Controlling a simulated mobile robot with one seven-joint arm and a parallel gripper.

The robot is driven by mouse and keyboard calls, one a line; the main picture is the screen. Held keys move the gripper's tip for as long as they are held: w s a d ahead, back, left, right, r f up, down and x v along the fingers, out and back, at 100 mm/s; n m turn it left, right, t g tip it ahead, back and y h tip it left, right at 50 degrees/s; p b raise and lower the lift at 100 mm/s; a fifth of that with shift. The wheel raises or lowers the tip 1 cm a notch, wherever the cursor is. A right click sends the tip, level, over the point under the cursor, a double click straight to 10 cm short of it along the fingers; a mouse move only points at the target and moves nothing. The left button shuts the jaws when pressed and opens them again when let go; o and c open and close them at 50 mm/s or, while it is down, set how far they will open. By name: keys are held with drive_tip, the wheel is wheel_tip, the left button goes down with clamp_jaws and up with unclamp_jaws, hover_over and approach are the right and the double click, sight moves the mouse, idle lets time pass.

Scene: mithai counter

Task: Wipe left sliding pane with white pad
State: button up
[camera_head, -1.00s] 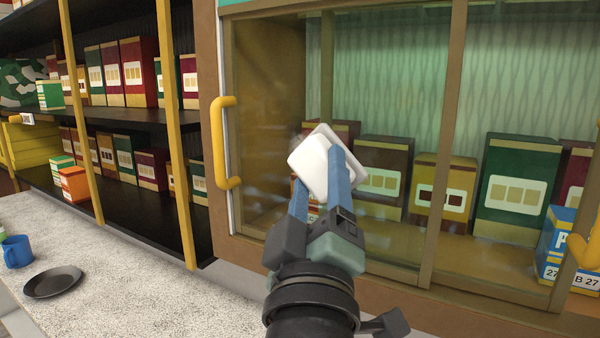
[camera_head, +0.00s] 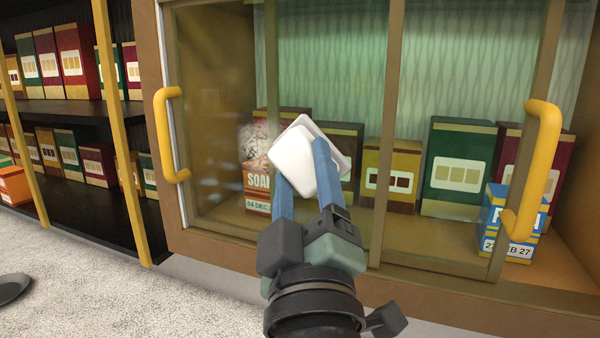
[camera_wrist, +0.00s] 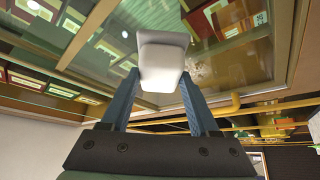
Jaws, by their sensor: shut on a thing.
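My gripper (camera_head: 300,163) is shut on the white pad (camera_head: 296,153), a pale rounded block held between its two blue fingers. The pad also shows in the wrist view (camera_wrist: 162,65). It is in front of the left sliding pane (camera_head: 222,110), a clear pane in a brown frame with a yellow handle (camera_head: 163,135) at its left edge. Pale smudges show on the glass left of the pad and low down. I cannot tell whether the pad touches the glass. My gripper and the pad hide part of the pane.
A second yellow handle (camera_head: 538,165) sticks out at the right. A blue box (camera_head: 505,225) stands near it. Dark shelves (camera_head: 70,110) are at the left.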

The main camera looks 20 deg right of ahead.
drive_tip(key=shift+w+a, duration=3.1)
drive_tip(key=shift+a, duration=1.1)
drive_tip(key=shift+s+d+r+p, duration=0.1)
drive_tip(key=shift+s+d+p, duration=0.3)
drive_tip(key=shift+s+d, duration=0.85)
drive_tip(key=shift+s+d+r+p, duration=0.1)
drive_tip(key=shift+s+d+p, duration=0.3)
drive_tip(key=shift+s+d, duration=0.9)
drive_tip(key=shift+s+d+p, duration=0.4)
drive_tip(key=shift+s+d, duration=0.25)
drive_tip(key=shift+d, duration=1.15)
drive_tip(key=w+a, duration=0.2)
drive_tip(key=a, duration=0.1)
drive_tip(key=w+a+b, duration=0.1)
drive_tip(key=w+a, duration=0.3)
drive_tip(key=a, duration=0.1)
drive_tip(key=shift+w+a, duration=0.2)
drive_tip(key=shift+a, duration=0.15)
drive_tip(key=s+a, duration=0.3)
drive_tip(key=s, duration=0.2)
drive_tip(key=shift+a+b, duration=0.3)
drive_tip(key=shift+b, duration=0.15)
drive_tip(key=shift+s+a, duration=0.85)
drive_tip(key=shift+s, duration=0.3)
